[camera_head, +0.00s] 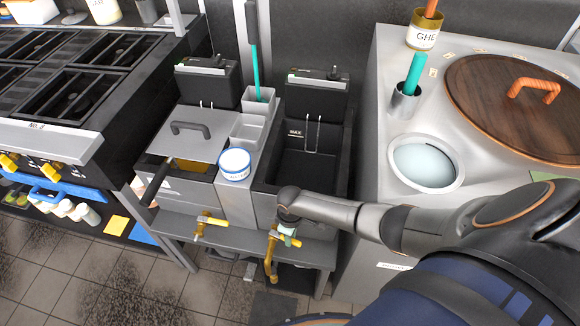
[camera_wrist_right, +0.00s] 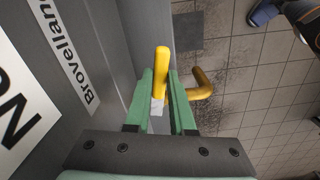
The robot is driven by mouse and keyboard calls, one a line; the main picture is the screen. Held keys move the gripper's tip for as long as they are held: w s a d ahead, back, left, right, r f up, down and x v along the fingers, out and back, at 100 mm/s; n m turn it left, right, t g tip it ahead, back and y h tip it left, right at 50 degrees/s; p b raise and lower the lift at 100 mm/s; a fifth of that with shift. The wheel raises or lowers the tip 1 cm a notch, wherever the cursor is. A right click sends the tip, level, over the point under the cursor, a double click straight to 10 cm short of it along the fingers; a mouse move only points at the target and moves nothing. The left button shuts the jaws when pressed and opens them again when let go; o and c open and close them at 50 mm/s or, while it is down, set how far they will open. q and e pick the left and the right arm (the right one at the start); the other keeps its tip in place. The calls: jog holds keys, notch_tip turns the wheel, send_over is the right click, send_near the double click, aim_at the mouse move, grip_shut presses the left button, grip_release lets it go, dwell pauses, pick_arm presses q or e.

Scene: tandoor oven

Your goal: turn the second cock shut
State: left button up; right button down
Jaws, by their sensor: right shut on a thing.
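The second cock (camera_head: 271,262) is a brass tap on the front of the right-hand fryer tank, with its spout bent down toward the floor. My right gripper (camera_head: 288,239) is at the top of this cock, pointing down. In the right wrist view its two green fingers (camera_wrist_right: 160,88) are shut around the cock's yellow lever (camera_wrist_right: 161,70). The cock's brass spout (camera_wrist_right: 203,84) shows just right of the fingers. The first cock (camera_head: 207,221), also brass, is on the left-hand tank, apart from the gripper. My left gripper is not in view.
The twin fryer (camera_head: 215,205) has a lid with a handle on its left tank and a white tub (camera_head: 235,164) between the tanks. A tandoor with a wooden lid (camera_head: 520,105) stands at the right. Tiled floor (camera_head: 85,280) is open at the front left.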

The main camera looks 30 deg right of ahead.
jog(key=c, duration=0.8)
grip_release()
jog(key=shift+o, duration=0.2)
notch_tip(320, 180, up, 12)
jog(key=p, duration=0.3)
jog(key=shift+r, duration=0.25)
jog(key=shift+c, duration=0.2)
